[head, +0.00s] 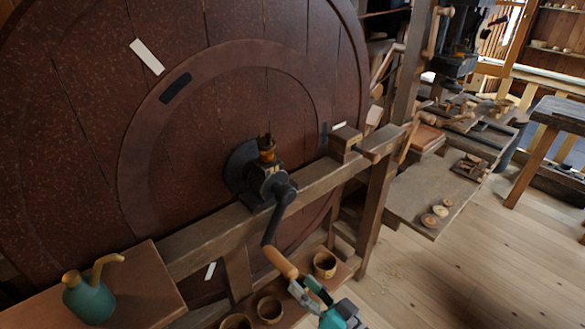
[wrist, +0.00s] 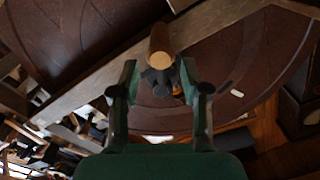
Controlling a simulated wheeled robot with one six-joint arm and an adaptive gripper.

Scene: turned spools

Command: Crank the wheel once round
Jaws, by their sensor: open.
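The big dark red wooden wheel (head: 90,120) fills the left of the head view. At its hub, a black crank arm (head: 275,222) hangs down and ends in a light wooden handle (head: 280,262). My gripper (head: 304,287) is just below and right of the handle's free end. In the wrist view the handle's round end (wrist: 161,61) faces me, centred between the open fingertips of my gripper (wrist: 159,72). The fingers stand apart on either side of it. I cannot tell whether they touch it.
A wooden beam (head: 318,185) crosses in front of the wheel. A teal oil can (head: 88,300) stands on a board at lower left. Wooden cups (head: 324,265) stand on the low shelf by my gripper. A workbench (head: 425,195) is at right. The floor (head: 450,270) at lower right is clear.

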